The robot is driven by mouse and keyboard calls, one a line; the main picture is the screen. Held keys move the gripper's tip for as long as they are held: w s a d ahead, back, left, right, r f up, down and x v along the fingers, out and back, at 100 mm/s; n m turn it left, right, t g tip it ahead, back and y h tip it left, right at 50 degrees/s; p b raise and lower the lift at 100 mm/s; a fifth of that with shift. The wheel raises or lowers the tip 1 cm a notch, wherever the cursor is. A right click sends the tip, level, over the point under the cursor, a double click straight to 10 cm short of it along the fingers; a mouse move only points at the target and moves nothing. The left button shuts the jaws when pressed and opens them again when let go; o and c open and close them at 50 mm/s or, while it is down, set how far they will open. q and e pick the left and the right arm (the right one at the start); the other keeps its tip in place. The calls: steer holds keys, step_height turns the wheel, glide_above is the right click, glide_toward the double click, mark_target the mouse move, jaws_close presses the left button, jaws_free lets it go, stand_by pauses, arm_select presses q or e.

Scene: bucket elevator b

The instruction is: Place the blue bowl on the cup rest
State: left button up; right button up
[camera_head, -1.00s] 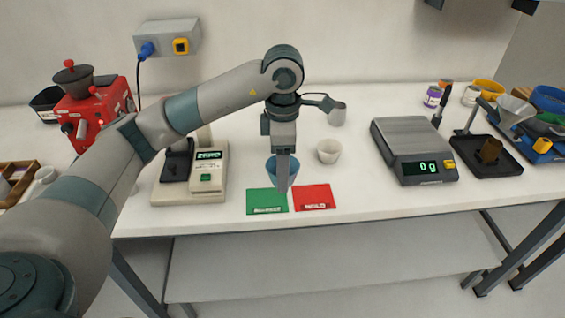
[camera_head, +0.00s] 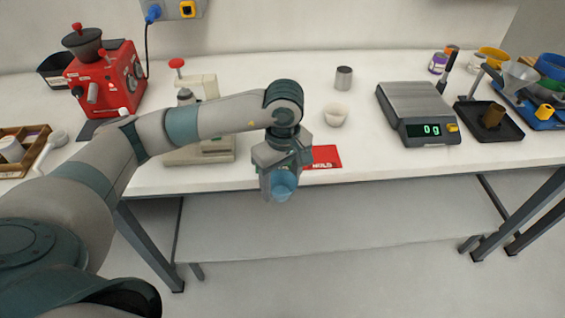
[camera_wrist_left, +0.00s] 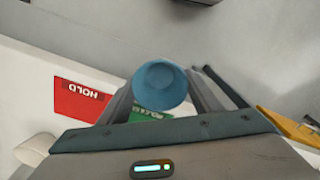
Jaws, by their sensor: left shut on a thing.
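The blue bowl (camera_head: 284,187) is held in my left gripper (camera_head: 281,180), out over the table's front edge in the head view. In the left wrist view the blue bowl (camera_wrist_left: 160,85) sits between the two fingers of my left gripper (camera_wrist_left: 162,95), which is shut on it. A pale bench machine (camera_head: 202,152) stands behind my left forearm and is partly hidden by it. I cannot tell for sure which part is the cup rest. My right gripper is not in view.
A red HOLD card (camera_head: 323,157) lies beside the gripper; a green card (camera_wrist_left: 150,113) is partly hidden. A white cup (camera_head: 335,115) and metal cup (camera_head: 344,78) stand behind. A scale (camera_head: 418,112) is to the right, a red grinder (camera_head: 105,80) to the left.

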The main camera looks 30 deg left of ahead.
arm_select(q)
steer(key=s+d+f+m, duration=0.2)
steer(key=s+f+m, duration=0.6)
steer(key=m, duration=0.4)
steer(key=shift+s+d+f+m, duration=0.25)
steer(key=shift+d+f+m, duration=0.05)
steer(key=shift+f, duration=0.3)
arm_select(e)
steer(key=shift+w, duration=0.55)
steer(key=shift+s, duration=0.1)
